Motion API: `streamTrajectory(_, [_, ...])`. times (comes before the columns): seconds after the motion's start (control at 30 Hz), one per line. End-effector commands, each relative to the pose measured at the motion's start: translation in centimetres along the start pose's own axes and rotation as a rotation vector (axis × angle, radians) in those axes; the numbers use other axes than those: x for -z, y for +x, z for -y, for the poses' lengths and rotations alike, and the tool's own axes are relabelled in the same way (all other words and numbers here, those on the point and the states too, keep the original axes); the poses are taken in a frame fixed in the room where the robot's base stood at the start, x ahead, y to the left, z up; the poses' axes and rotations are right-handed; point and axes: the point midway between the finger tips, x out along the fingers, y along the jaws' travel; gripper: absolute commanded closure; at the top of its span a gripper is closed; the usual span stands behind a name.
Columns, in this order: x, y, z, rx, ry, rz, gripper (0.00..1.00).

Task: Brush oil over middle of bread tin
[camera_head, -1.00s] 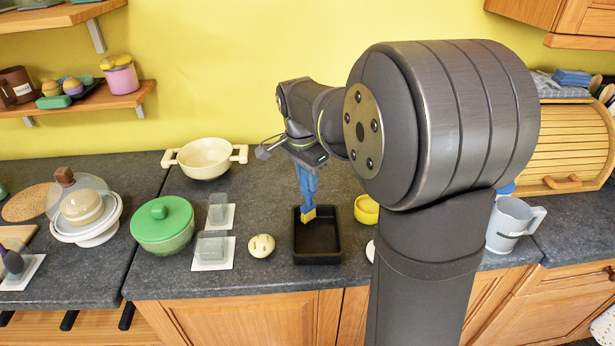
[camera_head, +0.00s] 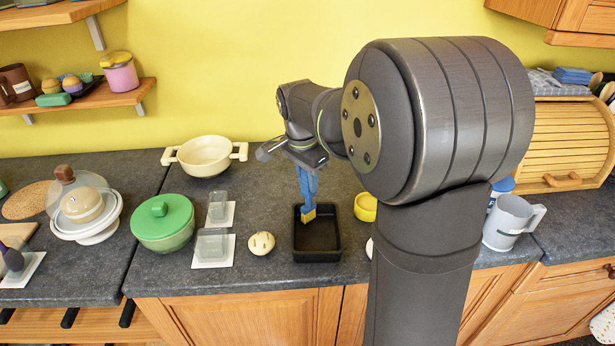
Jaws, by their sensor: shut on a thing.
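The bread tin (camera_head: 319,252) is a black rectangular tin on the dark grey counter, near its front edge. My gripper (camera_head: 307,174) is above the tin's back part and points down. It is shut on a brush, which has a yellow tip (camera_head: 309,215) below blue parts. The tip is over the back left part of the tin's opening. I cannot tell whether it touches the tin's inside. No oil can be made out.
A round cream item (camera_head: 261,243) sits just left of the tin, and a yellow bowl (camera_head: 366,207) to its right. Clear boxes (camera_head: 211,245), a green lidded pot (camera_head: 163,222) and a cream pot (camera_head: 204,157) stand further left. My arm hides counter on the right.

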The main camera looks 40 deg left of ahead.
Motion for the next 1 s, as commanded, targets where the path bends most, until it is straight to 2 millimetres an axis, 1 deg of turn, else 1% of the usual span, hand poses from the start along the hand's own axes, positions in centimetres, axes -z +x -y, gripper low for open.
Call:
streamTrajectory(0.83, [-0.09, 0.77, 0.01, 0.001, 0.000, 0.000, 1.00])
streamTrajectory(1.0, [-0.66, 0.67, -0.67, 0.000, 0.000, 0.000, 1.00])
